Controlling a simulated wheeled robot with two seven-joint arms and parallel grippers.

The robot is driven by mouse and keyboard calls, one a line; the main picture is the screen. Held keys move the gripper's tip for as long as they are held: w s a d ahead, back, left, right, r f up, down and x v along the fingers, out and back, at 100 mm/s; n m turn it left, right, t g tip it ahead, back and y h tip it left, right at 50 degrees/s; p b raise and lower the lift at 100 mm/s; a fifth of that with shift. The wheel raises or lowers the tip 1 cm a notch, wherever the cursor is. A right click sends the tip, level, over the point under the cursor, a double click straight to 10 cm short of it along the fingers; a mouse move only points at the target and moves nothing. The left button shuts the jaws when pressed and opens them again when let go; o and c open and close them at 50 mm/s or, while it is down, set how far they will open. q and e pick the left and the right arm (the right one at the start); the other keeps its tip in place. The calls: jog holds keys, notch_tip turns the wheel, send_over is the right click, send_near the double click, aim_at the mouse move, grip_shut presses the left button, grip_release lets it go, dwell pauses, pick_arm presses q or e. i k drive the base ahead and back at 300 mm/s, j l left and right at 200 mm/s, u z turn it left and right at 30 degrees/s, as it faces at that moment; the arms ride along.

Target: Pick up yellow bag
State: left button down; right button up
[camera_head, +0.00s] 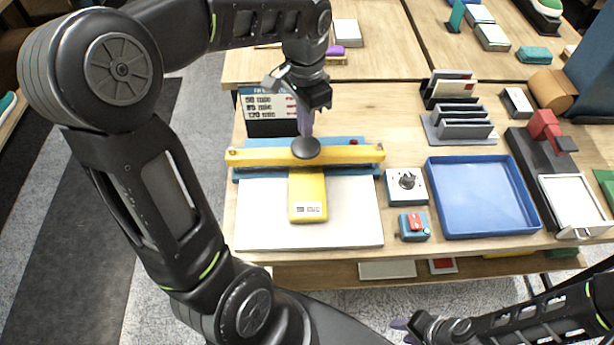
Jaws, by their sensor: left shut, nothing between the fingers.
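The yellow bag (308,206) lies flat on a white plate, with a small printed label near its front end. Its far end runs under a yellow bar (352,154) that has a round black knob (305,148) in the middle. My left gripper (304,130) points down just above the knob, its fingers shut; I cannot tell whether they touch the knob. It is behind the bag, not on it. My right gripper (400,326) is low at the bottom edge, away from the bag, and its finger opening is unclear.
The white plate (350,223) belongs to a blue-backed press. To its right are a dial box (407,186), a red-switch box (414,226) and an empty blue tray (485,195). Grey racks (462,128) stand behind the tray. My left arm spans the left side.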

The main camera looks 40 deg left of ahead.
aim_at(308, 200)
jog(key=k, duration=1)
